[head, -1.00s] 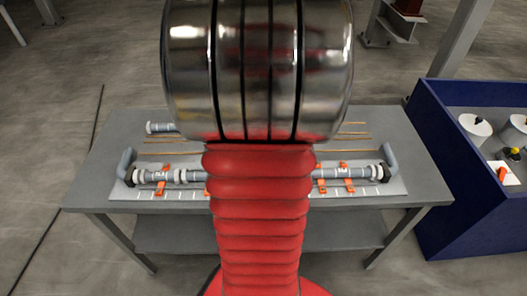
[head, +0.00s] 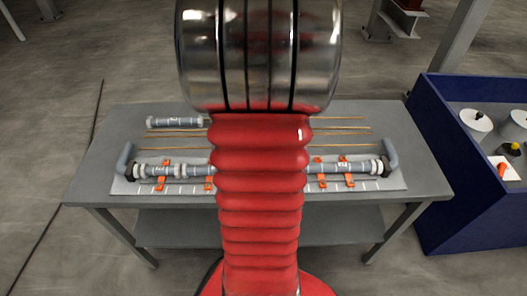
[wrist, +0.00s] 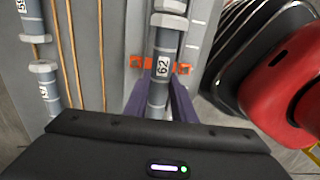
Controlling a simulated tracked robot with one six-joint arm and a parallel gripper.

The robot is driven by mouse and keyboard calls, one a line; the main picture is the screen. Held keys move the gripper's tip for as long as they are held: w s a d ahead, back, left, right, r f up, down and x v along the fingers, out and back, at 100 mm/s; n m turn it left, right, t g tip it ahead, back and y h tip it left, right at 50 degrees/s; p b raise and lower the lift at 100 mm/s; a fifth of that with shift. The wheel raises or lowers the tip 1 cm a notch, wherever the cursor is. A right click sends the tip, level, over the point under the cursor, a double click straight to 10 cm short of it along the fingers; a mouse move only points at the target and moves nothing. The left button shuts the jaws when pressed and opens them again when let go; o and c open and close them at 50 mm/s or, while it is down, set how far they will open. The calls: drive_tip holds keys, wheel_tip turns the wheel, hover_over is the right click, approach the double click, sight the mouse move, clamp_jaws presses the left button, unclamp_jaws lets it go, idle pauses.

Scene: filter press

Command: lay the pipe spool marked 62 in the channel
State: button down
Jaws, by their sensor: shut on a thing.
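The pipe spool marked 62 (wrist: 162,66) is grey with a white label and shows in the wrist view. My gripper (wrist: 159,88) has its dark purple fingers on both sides of this spool and is shut on it. The spool lies between orange brackets (wrist: 184,69), lined up with the grey pipe beyond it. I cannot tell whether it touches the bottom of the channel. In the head view my arm hides my gripper and the middle of the channel plate (head: 396,181). Grey pipe pieces (head: 192,170) lie along the channel at the left and right.
Other labelled spools lie on the table (head: 110,187), one at the back left (head: 175,122). Thin copper-coloured rods (head: 345,129) run across behind the channel. Grey elbows (head: 390,155) stand at the channel's ends. A blue-walled bin (head: 440,165) with white items adjoins the table's right.

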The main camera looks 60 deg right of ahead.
drive_tip(key=shift+f, duration=2.25)
drive_tip(key=c, duration=1.4)
unclamp_jaws()
wheel_tip(320, 180, up, 14)
drive_tip(key=shift+f, duration=0.15)
